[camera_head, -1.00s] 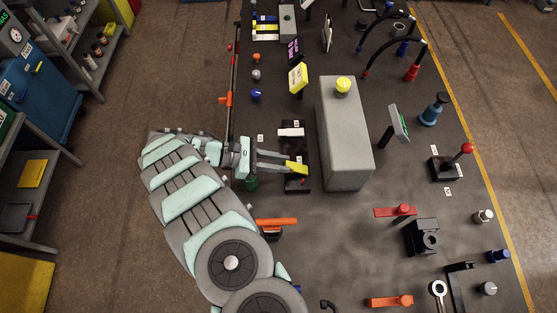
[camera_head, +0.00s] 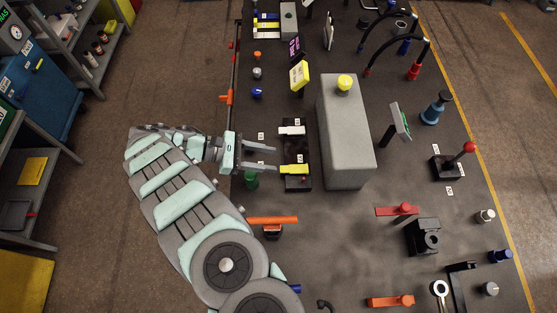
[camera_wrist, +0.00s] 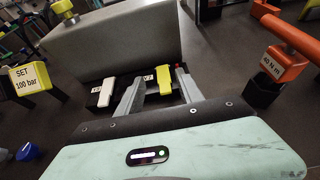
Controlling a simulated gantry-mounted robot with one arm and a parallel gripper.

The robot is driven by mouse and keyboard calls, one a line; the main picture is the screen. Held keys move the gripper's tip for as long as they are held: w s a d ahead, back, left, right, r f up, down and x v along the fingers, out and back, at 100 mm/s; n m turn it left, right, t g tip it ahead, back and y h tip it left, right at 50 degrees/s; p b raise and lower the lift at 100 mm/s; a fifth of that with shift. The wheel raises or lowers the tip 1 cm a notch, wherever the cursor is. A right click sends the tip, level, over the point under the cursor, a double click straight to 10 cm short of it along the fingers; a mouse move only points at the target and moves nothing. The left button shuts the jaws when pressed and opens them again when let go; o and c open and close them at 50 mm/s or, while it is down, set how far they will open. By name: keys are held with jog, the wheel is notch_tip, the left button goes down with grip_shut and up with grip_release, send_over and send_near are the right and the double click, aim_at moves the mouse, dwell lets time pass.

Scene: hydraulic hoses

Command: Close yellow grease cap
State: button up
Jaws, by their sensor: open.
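A yellow cap piece (camera_head: 294,169) lies roughly flat on a black base (camera_head: 297,185), beside a similar white piece (camera_head: 292,131). In the wrist view the yellow piece (camera_wrist: 164,80) shows between and beyond my fingertips, with the white piece (camera_wrist: 106,91) to its left. My gripper (camera_head: 276,159) is open and empty, just left of the yellow piece in the head view. Its fingers point right and appear apart from the piece. A separate yellow knob (camera_head: 344,82) sits on top of a grey block (camera_head: 345,140).
The grey block stands close behind the black base. An orange-handled tool (camera_head: 272,220) labelled 40 N m (camera_wrist: 270,64) is at the near side. A yellow "SET 100 bar" sign (camera_wrist: 25,78) stands left in the wrist view. A green knob (camera_head: 251,180) is below my gripper.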

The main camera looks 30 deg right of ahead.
jog(key=b+v, duration=0.2)
jog(key=v, duration=0.4)
jog(key=shift+a, duration=0.15)
jog(key=shift+r, duration=0.1)
dwell(0.3)
